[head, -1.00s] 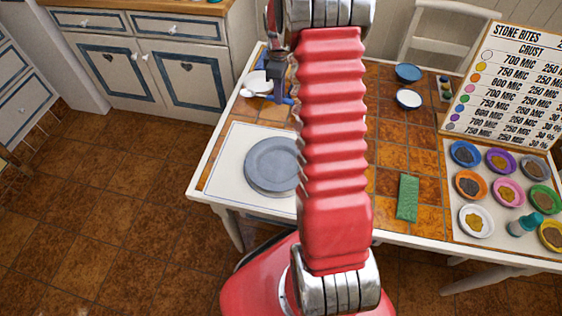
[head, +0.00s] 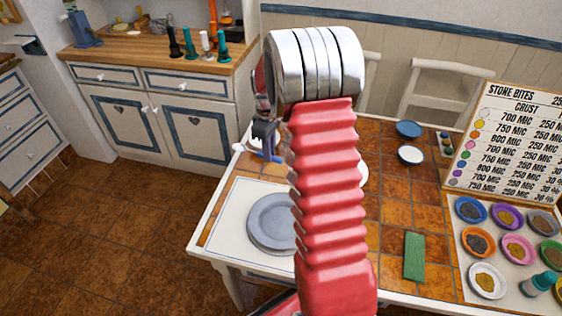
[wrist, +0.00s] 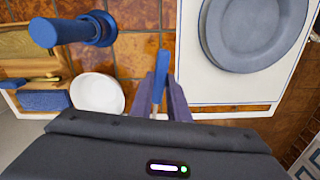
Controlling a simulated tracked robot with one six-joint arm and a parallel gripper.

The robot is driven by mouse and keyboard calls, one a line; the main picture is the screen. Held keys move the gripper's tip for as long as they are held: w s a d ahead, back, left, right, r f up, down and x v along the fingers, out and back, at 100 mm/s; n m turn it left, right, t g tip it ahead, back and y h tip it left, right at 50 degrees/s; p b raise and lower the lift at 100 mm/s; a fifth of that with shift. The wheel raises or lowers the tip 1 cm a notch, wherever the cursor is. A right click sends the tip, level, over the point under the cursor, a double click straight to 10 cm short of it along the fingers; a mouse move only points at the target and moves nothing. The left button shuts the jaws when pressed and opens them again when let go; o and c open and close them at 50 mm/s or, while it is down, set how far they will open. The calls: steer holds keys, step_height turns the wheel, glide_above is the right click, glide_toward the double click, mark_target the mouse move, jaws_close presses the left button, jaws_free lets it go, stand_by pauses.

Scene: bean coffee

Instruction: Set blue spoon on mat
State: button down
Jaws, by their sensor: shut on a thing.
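My gripper (wrist: 160,90) is shut on the blue spoon (wrist: 161,68), whose narrow blue handle shows between the fingers in the wrist view. In the head view my gripper (head: 264,140) is partly hidden behind my red arm, over the far left side of the table. The spoon's other end is hard to make out. The white mat (wrist: 188,55) lies just right of the gripper in the wrist view, apart from the spoon. In the head view the mat (head: 222,232) lies at the table's front left. A grey plate (head: 262,222) covers much of it.
A blue upright object (wrist: 68,31) and a white bowl (wrist: 97,93) stand left of the gripper in the wrist view. A green cloth (head: 414,257), several coloured bowls and a menu board (head: 510,140) are at the right. Bare mat borders the plate's left side.

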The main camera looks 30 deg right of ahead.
steer(key=a+r+m, duration=0.2)
steer(key=a+m, duration=0.1)
steer(key=a, duration=0.8)
steer(key=a+r+m, duration=0.1)
steer(key=a+m, duration=0.2)
steer(key=a, duration=0.7)
steer(key=shift+w+a+r, duration=0.3)
steer(key=shift+a+r, duration=0.05)
steer(key=shift+a, duration=0.05)
